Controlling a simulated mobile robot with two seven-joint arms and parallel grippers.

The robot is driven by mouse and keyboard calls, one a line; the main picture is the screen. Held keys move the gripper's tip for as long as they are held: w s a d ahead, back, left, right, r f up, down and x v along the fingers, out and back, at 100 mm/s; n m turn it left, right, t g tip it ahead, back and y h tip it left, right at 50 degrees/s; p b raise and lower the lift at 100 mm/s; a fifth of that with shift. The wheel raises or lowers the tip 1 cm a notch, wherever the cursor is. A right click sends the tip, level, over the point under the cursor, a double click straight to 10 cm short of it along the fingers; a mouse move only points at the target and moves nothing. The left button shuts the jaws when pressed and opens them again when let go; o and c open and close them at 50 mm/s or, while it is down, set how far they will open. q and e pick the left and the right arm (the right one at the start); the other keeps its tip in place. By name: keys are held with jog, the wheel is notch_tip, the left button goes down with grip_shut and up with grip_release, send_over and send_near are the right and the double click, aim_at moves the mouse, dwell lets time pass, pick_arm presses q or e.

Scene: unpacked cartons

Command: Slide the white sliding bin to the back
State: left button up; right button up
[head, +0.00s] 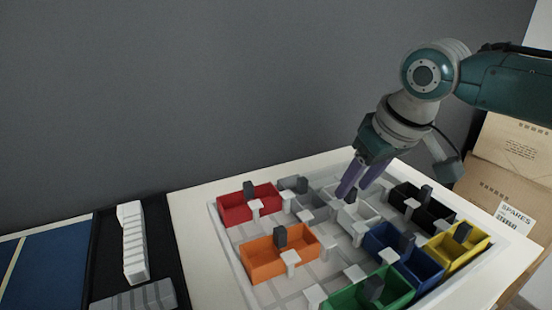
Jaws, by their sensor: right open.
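The white sliding bin (359,217) sits in the middle of the pale sliding-bin tray (221,233), between a grey bin on its left and a black bin on its right. My right gripper (349,189) points down at the white bin from above and behind, with its purple fingers over or beside it. The fingers are open, but they overlap closely in this view. They hide part of the white bin and its handle, so I cannot tell whether they touch it. My left gripper is not in view.
Around it in the tray are red (236,212), orange (266,265), blue (383,240), green (350,298), yellow (455,252), black (404,197) and grey (311,207) bins. White posts stand between them. Cardboard cartons (509,183) stand at the right. A dark wall is behind.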

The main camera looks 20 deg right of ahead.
jog(key=shift+w+f, duration=0.15)
jog(key=shift+f, duration=0.2)
jog(key=shift+c, duration=0.3)
grip_shut()
dwell(1.0)
